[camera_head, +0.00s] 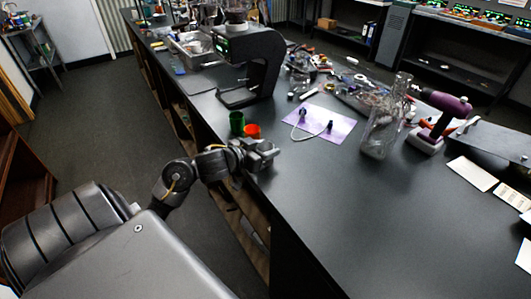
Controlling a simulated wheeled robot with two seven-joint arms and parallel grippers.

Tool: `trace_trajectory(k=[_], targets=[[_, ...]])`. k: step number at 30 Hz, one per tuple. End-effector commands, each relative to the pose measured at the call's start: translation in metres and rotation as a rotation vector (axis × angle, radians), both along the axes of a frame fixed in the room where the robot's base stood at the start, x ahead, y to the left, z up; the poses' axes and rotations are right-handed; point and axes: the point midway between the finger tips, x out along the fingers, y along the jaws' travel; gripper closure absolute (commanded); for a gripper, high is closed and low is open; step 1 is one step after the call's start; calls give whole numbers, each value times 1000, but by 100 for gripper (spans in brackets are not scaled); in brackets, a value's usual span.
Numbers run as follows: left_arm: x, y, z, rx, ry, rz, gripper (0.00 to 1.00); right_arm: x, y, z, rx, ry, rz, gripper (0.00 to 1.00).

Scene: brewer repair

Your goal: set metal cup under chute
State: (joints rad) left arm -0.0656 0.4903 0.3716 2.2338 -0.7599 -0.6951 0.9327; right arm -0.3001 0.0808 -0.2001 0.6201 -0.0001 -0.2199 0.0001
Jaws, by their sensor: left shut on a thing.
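My left gripper (263,154) is over the near edge of the dark counter, shut on a small grey thing that looks like the metal cup. The fingers cover most of it and it blends with the gripper, so its shape is unclear. The black brewer (266,62) stands further back on the counter, with an arched body, a lit green display and a flat base. The gripper is in front of the brewer and well apart from it. The chute cannot be made out at this size. My right gripper is not in view.
A purple sheet (325,122) with a cable lies to the right. A glass vessel (382,130) and a purple tool (443,104) stand further right.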

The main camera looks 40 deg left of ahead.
Motion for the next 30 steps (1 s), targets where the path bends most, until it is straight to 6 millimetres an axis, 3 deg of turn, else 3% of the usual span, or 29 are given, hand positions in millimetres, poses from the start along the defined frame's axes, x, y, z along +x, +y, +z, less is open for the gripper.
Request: trace_trajectory(k=[6,11,20,30], targets=[[0,0,10,3,-2,-1,81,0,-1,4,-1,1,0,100],[0,1,39,10,-3,-2,81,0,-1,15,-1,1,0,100],[-54,-1,99,7,1,-4,81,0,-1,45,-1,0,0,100],[-96,-2,119,-7,6,3,81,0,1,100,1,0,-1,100]])
